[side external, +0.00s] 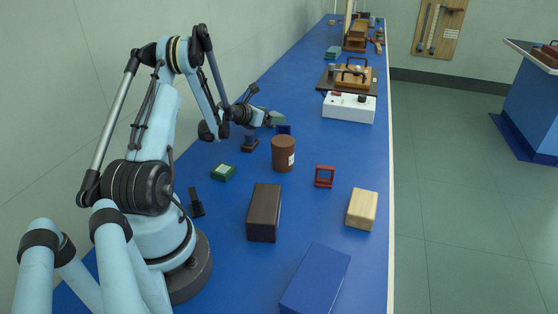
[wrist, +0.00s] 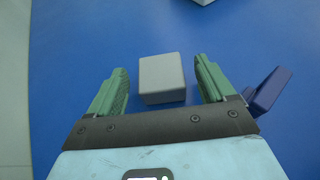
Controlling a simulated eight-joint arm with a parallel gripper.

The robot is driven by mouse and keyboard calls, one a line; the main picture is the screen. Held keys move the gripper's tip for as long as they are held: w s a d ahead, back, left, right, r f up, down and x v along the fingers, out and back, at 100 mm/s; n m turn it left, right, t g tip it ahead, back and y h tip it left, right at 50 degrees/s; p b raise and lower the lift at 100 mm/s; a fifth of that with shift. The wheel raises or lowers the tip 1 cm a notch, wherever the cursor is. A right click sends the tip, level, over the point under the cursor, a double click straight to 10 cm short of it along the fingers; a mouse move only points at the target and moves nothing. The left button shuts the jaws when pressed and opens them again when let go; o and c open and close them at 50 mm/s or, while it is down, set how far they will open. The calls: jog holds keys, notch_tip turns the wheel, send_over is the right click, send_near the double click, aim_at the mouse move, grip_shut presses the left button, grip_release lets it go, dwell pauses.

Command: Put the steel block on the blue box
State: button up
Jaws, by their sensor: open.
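The steel block (wrist: 161,78) is a plain grey block lying on the blue bench top in the wrist view. My gripper (wrist: 161,66) is open, with one green finger on each side of the block and a blue gap showing on both sides. In the side external view my gripper (side external: 276,118) is low over the bench, far from my base; I cannot make out the steel block there. The blue box (side external: 316,279) is large and flat-topped, at the near end of the bench, cut off by the bottom edge. Its visible top is bare.
A small dark blue object (wrist: 270,90) stands right of my right finger. A brown cylinder (side external: 284,153), a dark brown block (side external: 264,212), a red frame (side external: 324,177) and a wooden block (side external: 361,209) stand between gripper and blue box. A white instrument (side external: 349,108) stands beyond.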

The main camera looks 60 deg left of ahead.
jog(key=v, duration=0.6)
jog(key=shift+s+d+r, duration=0.1)
jog(key=shift+s, duration=0.05)
jog(key=shift+r, duration=0.1)
jog(key=shift+r, duration=2.6)
notch_tip(320, 180, down, 5)
jog(key=shift+r, duration=0.1)
jog(key=x, duration=0.8)
jog(key=shift+s, duration=0.1)
